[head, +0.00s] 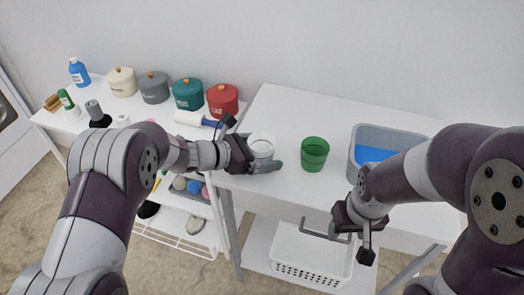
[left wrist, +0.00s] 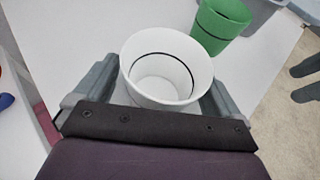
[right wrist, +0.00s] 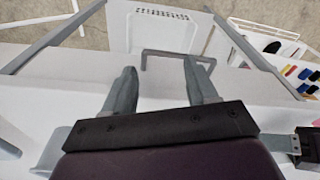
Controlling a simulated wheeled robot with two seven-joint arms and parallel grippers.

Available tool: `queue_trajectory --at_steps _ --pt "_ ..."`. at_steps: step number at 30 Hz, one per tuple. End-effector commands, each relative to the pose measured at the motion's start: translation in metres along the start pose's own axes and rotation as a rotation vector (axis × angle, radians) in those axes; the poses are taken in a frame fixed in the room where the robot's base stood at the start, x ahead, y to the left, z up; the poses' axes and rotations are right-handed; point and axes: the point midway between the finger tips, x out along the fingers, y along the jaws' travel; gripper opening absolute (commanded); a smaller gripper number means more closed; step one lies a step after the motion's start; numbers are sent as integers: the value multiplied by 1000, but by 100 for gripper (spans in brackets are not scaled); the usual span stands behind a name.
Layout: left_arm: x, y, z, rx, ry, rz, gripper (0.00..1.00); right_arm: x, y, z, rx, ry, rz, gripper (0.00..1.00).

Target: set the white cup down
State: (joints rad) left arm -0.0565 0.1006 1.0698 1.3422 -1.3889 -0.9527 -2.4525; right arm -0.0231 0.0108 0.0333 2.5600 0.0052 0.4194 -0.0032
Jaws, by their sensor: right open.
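The white cup (head: 262,146) is upright at the front left of the white table, and it also shows in the left wrist view (left wrist: 165,62). My left gripper (head: 255,156) has one finger on each side of the cup, close against its wall, and appears shut on it. Whether the cup's base touches the table is hidden. My right gripper (head: 345,238) is open and empty at the table's front edge, right of the cup. Its two fingers stand apart in the right wrist view (right wrist: 160,80).
A green cup (head: 314,154) stands right of the white cup. A grey bin with blue inside (head: 354,145) is farther right. A white basket (head: 312,258) sits on the shelf below. A red pot (head: 222,100) stands on the left table. The table behind the cups is clear.

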Motion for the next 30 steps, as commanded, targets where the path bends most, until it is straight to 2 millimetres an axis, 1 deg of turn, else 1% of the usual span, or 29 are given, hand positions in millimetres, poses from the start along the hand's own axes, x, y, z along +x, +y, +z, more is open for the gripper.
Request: queue_trajectory --at_steps 2,4,7,11,15,18,21,24,27,29,30 --pt "0 0 1 0 0 0 98 -1 0 0 0 0 0 58" --pt "-2 0 6 0 0 0 98 -7 0 -1 0 0 0 58" --pt "-16 1 4 2 -1 3 98 -5 0 -1 0 0 0 58" --pt "-46 2 4 0 -2 6 98 -7 0 -1 0 0 0 58" --pt "-81 2 4 0 -1 6 98 -9 0 -1 0 0 0 58" --pt "-101 1 3 0 -1 4 98 -10 0 -1 0 0 0 58" --pt "-114 1 3 0 0 3 98 -10 0 -1 0 0 0 58" --pt "-120 0 3 1 -1 1 98 -11 0 -1 0 0 0 58" --pt "-122 1 3 -7 0 4 98 -11 0 -1 0 0 0 58" --pt "-121 6 5 -72 4 42 98 -11 0 -1 0 0 0 58" --pt "-121 16 8 -173 6 101 98 -11 0 -1 0 0 0 58"
